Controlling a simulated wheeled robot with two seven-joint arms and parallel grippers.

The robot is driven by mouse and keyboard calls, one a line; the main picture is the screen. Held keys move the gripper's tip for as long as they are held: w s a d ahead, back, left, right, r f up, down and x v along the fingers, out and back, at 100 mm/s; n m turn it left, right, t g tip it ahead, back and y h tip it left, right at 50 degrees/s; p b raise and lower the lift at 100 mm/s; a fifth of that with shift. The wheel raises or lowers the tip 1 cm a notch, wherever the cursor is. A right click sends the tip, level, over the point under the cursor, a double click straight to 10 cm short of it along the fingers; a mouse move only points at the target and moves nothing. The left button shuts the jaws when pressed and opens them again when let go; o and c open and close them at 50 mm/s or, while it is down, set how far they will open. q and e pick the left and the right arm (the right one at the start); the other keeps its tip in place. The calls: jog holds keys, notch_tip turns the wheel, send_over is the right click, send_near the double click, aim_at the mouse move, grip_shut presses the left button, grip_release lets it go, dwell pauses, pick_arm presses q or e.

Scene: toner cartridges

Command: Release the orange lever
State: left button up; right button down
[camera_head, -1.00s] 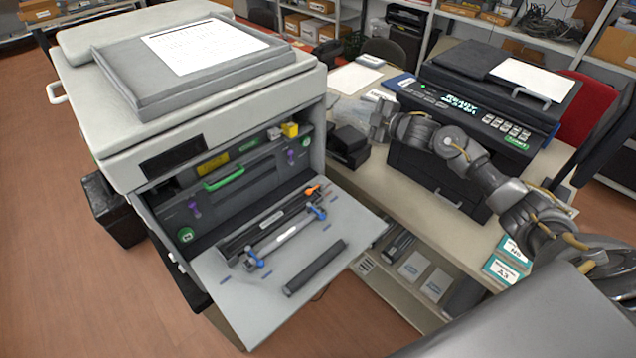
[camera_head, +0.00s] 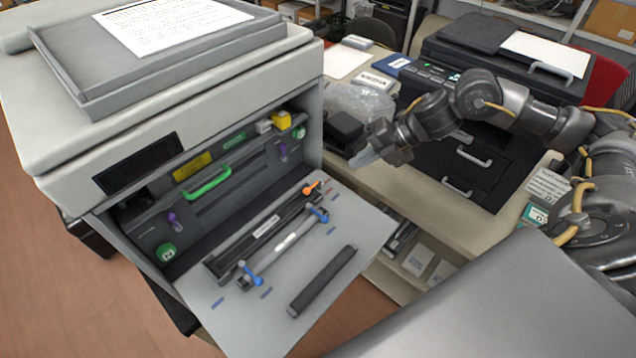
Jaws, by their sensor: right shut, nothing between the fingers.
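The orange lever (camera_head: 310,188) is at the far right end of the dark cartridge unit (camera_head: 268,236) on the copier's lowered front door. A blue clip (camera_head: 320,214) sits just beside it, and another blue clip (camera_head: 250,275) is at the unit's near left end. My right gripper (camera_head: 366,156) is shut and empty. It is up and to the right of the orange lever, apart from it, over the edge of the desk. My left gripper is not in view.
The copier (camera_head: 150,130) has its front open, with a green handle (camera_head: 208,186) inside. A black printer (camera_head: 480,120) and bubble wrap (camera_head: 362,102) are on the desk (camera_head: 480,225) at right.

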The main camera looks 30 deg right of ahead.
aim_at(309, 189)
jog(key=p+x, duration=0.4)
jog(key=x, duration=0.8)
jog(key=shift+w+a+f+p, duration=0.1)
jog(key=shift+a+p, duration=0.2)
jog(key=shift+a, duration=0.1)
jog(key=shift+w+a+f, duration=0.15)
jog(key=shift+a+f, duration=0.05)
jog(key=shift+f, duration=0.15)
jog(key=shift+w, duration=0.15)
